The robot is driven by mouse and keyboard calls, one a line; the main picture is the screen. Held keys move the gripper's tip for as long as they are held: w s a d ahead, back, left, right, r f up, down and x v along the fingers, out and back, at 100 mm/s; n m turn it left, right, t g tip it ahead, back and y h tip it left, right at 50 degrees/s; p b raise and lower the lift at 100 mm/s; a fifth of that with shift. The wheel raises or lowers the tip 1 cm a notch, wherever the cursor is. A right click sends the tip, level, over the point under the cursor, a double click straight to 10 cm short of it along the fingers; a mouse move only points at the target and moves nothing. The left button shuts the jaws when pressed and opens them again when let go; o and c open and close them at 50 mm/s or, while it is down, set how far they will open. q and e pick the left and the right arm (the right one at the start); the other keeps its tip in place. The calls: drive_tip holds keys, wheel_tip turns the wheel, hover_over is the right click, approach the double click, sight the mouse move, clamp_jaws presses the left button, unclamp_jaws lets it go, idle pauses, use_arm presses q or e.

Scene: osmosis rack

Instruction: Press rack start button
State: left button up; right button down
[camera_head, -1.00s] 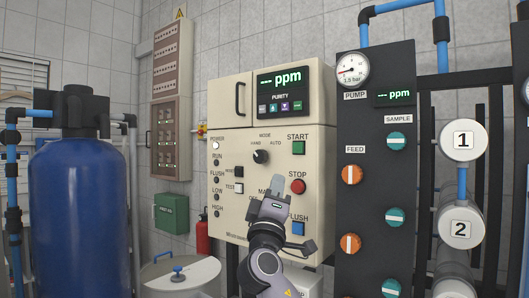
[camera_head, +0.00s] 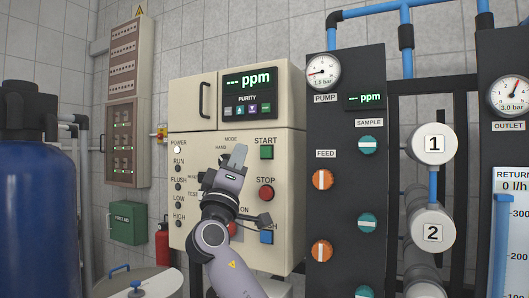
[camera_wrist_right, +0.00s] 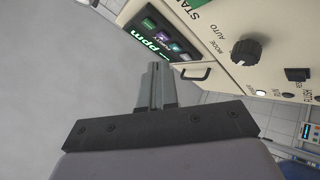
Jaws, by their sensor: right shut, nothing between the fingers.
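My left gripper is not in view.
A purity display (camera_head: 249,92) is above the buttons. A dark pump panel (camera_head: 345,210) with valve knobs stands to the right. A blue tank (camera_head: 38,210) stands at the left.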

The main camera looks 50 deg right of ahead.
sight(266, 152)
drive_tip(key=shift+w+d, duration=0.35)
drive_tip(key=shift+d, duration=0.9)
drive_tip(key=shift+w+d, duration=0.4)
drive_tip(key=shift+d, duration=0.8)
drive_tip(key=shift+w+d, duration=0.35)
drive_tip(key=shift+d, duration=0.9)
drive_tip(key=shift+w+d+f+b, duration=0.1)
drive_tip(key=shift+d+b, duration=0.25)
drive_tip(key=shift+b, duration=0.05)
